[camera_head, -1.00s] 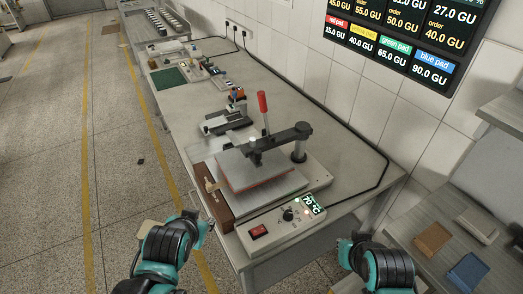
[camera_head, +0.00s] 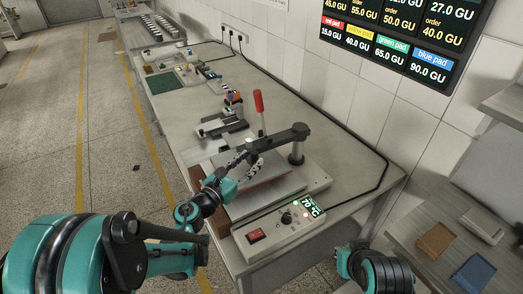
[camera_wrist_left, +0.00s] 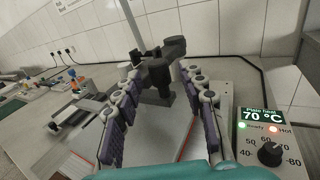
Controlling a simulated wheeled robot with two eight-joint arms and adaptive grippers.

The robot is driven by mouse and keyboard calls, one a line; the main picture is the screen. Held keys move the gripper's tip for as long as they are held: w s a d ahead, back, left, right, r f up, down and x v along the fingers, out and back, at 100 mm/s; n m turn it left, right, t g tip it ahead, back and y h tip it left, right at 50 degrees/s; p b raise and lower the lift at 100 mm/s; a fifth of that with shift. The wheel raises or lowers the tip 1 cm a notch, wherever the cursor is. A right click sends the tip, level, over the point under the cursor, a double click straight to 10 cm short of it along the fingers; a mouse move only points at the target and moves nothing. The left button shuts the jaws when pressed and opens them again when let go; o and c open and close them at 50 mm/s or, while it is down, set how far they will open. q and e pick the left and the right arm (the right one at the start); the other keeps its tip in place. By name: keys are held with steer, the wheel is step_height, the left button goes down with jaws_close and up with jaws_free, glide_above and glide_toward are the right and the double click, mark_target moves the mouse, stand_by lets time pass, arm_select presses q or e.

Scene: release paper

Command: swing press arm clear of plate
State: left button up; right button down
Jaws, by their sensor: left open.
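The press (camera_head: 318,182) stands on the bench with its dark press arm (camera_head: 278,138) reaching left from a post over the plate (camera_head: 285,183). A red-topped handle (camera_head: 259,102) rises by the arm's left end. My left gripper (camera_head: 249,157) is open above the plate, at the arm's left end. In the left wrist view, the dark arm head (camera_wrist_left: 158,72) shows beyond and between the spread fingers (camera_wrist_left: 154,68); I cannot tell whether they touch it. The gripper hides part of the plate. My right gripper (camera_head: 350,258) is low at the right, its fingers not clear.
A control box (camera_head: 280,226) reads 70 °C at the press's front. A dark stand (camera_head: 222,127) and a green mat (camera_head: 165,80) lie farther along the bench. A black cable runs by the wall. A shelf with brown (camera_head: 436,239) and blue (camera_head: 473,272) pads is at the right.

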arm_select(q)
steer(key=b+x, duration=0.1)
steer(key=x, duration=0.6)
steer(key=shift+r, duration=0.1)
jaws_close()
